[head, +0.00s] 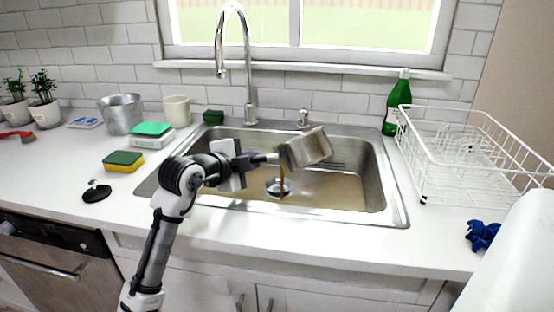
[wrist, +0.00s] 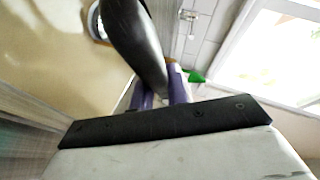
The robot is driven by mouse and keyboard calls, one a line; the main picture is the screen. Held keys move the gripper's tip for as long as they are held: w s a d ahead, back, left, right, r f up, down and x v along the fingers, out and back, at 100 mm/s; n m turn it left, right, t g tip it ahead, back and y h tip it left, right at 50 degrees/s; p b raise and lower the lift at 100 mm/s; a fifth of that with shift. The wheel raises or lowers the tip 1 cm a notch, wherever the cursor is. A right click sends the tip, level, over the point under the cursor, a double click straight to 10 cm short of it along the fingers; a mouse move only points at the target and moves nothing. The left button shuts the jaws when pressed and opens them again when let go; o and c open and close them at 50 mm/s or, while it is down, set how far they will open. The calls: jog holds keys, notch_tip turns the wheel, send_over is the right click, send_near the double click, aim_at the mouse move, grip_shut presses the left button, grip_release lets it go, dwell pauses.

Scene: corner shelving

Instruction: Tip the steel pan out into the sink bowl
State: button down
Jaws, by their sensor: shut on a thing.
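The steel pan (head: 307,149) is tilted on its side above the sink bowl (head: 362,167) in the head view. A thin brown stream (head: 282,181) runs down from its lower edge into the bowl, close to the drain (head: 278,187). Brownish liquid covers part of the bowl's floor. My gripper (head: 262,158) is shut on the pan's handle, to the left of the pan. In the wrist view, purple finger pads (wrist: 160,98) close on the dark handle (wrist: 135,42). The pan's inside is mostly hidden.
The tall faucet (head: 250,70) stands behind the sink. A white dish rack (head: 470,165) is to the right, with a green bottle (head: 396,105) behind it. Sponges, a cup (head: 177,111) and a metal bucket (head: 121,115) stand on the left counter.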

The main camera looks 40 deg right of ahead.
jog(key=shift+w+f+n+g+p, duration=0.25)
jog(key=shift+f+n+g+p, duration=0.2)
jog(key=shift+p, duration=0.35)
jog(key=shift+r+n+g+p, duration=0.2)
jog(key=shift+n+g+p, duration=0.75)
jog(key=shift+p, duration=2.05)
jog(key=shift+w+f+n+p, duration=0.1)
jog(key=shift+f+n+p, duration=0.3)
jog(key=shift+n+p, duration=0.1)
jog(key=shift+f+n+p, duration=0.3)
jog(key=shift+f+p, duration=0.1)
jog(key=shift+p, duration=0.05)
